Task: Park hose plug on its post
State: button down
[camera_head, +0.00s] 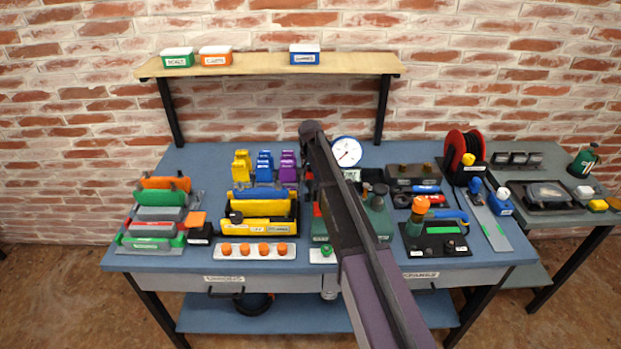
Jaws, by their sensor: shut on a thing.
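My arm reaches up from the bottom edge across the middle of the bench and bends near the gauge. My gripper is hidden behind my own arm links, so what it holds cannot be seen. I cannot make out the hose plug or its post for certain. A dark green unit (379,222) with black parts on top shows on both sides of my arm, partly covered by it. A red reel (456,148) on a black base stands at the back right of the bench, with a yellow piece at its front.
The blue bench (205,160) is crowded. A round white gauge (346,151) stands behind my arm. A green bottle with an orange top (420,207) stands on a black tray to the right. Yellow blocks (263,224) stand left of my arm. A wooden shelf (240,65) spans the back.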

aim_at(310, 171)
jog(key=shift+f+b, duration=1.3)
dwell(0.4)
jog(key=shift+c, duration=0.8)
grip_release()
jog(key=shift+o, duration=0.8)
jog(key=shift+r, duration=0.2)
jog(key=shift+r+p, duration=3.85)
jog(key=shift+p, duration=0.2)
jog(key=s+d+n, duration=0.1)
jog(key=s+d, duration=0.3)
jog(key=s, duration=0.7)
jog(key=s+d+n, duration=0.1)
jog(key=s+d, duration=0.3)
jog(key=s, duration=0.7)
jog(key=s+d+n, duration=0.1)
jog(key=s+d, duration=0.3)
jog(key=s, duration=0.8)
jog(key=shift+d, duration=0.3)
